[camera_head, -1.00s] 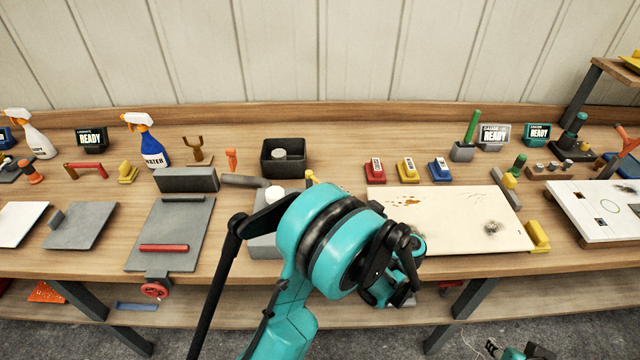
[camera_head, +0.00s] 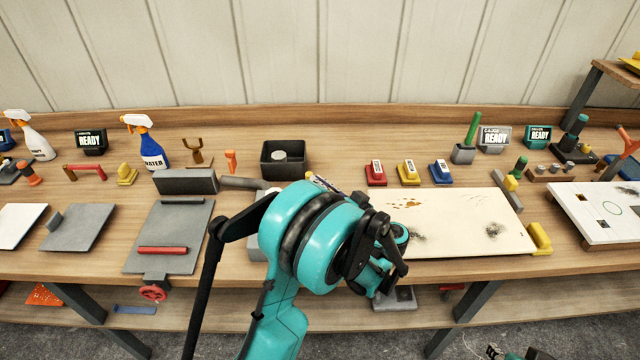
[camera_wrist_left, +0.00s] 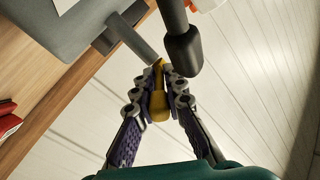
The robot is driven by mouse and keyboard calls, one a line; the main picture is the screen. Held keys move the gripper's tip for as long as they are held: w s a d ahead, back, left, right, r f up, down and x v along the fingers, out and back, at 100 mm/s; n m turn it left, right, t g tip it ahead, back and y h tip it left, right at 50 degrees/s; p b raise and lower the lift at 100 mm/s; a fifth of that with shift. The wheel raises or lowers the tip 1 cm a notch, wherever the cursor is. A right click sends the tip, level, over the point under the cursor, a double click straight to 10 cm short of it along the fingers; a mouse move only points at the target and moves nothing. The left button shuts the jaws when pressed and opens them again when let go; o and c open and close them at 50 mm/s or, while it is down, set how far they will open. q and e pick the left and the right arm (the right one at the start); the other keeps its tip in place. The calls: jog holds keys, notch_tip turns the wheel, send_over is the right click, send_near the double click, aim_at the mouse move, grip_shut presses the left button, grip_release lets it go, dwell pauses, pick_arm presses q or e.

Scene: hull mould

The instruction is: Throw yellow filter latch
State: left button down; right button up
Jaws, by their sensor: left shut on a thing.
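The yellow latch (camera_wrist_left: 158,100) shows in the left wrist view as a small yellow lever beside a grey pipe. My left gripper (camera_wrist_left: 161,88) is shut on it, with a finger on each side. Only a small bit of my left gripper (camera_head: 322,184) shows past the arm there. My right gripper cannot be made out.
In the left wrist view a dark rounded cylinder (camera_wrist_left: 182,48) stands close to the fingertips. In the head view a black bin (camera_head: 284,160) is behind the arm, and a stained cream panel (camera_head: 455,220) lies to the right. Grey plates (camera_head: 165,240) lie to the left.

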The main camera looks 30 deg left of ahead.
pick_arm(q)
jog(key=m+t, duration=0.1)
jog(key=t+h, duration=0.1)
jog(key=shift+s+a+m+t+b, duration=0.2)
jog(key=shift+s+m+t+b, duration=0.15)
jog(key=shift+m+t+b, duration=0.05)
jog(key=shift+s+a+m+t+h, duration=0.1)
jog(key=shift+s+m+t+h, duration=0.1)
jog(key=shift+m+t+h, duration=0.5)
jog(key=c, duration=1.5)
grip_release()
jog(key=shift+c, duration=0.2)
jog(key=v, duration=1.2)
jog(key=shift+f, duration=0.15)
